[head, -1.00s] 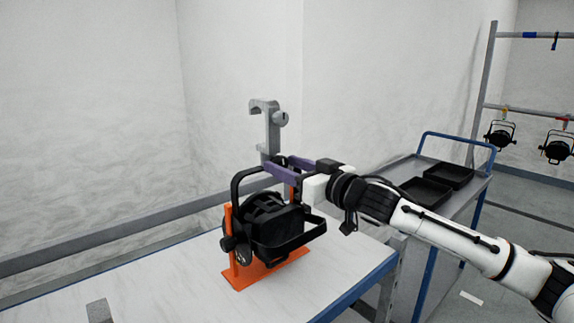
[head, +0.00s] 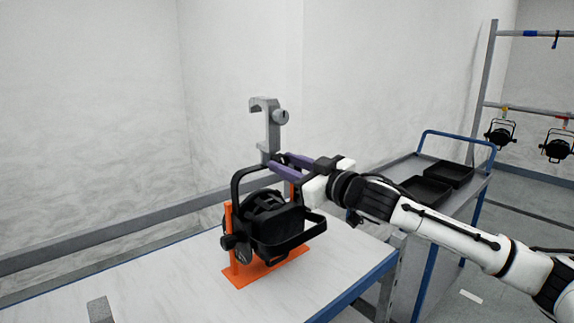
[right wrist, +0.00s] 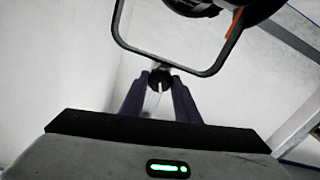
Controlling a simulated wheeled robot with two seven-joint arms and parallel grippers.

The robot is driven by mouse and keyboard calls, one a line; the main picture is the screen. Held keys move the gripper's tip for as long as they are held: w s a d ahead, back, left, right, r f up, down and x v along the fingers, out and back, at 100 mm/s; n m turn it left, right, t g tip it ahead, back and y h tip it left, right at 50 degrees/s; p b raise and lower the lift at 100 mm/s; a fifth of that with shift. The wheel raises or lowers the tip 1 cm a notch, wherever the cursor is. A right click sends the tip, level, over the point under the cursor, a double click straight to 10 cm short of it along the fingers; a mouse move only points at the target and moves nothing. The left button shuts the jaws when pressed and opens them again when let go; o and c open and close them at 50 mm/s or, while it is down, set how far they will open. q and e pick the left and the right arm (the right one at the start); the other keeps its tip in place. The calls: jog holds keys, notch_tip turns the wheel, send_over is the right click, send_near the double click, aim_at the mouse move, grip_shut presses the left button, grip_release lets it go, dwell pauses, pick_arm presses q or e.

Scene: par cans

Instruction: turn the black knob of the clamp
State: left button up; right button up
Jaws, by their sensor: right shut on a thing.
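The grey hook clamp (head: 272,126) stands upright above the yoke of a black par can (head: 270,222), which rests in an orange stand (head: 240,276) on the table. My right gripper (head: 277,161) reaches in from the right at the clamp's foot. Its purple fingers are shut on the black knob (right wrist: 160,78), which shows between the fingertips in the right wrist view, just under the yoke bar (right wrist: 185,66). In the head view the fingers mostly hide the knob. My left gripper is not in view.
The white table (head: 170,285) has free room left of the stand. A grey bar (head: 98,309) shows at its near edge. A cart (head: 480,180) with black trays (head: 448,174) stands at right. More par cans (head: 557,148) hang on a rack behind.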

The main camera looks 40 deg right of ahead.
jog(key=n, duration=0.5)
jog(key=shift+n, duration=0.3)
jog(key=n, duration=1.3)
jog(key=shift+n, duration=0.3)
jog(key=o, duration=1.1)
jog(key=shift+c, duration=0.2)
jog(key=shift+f, duration=0.1)
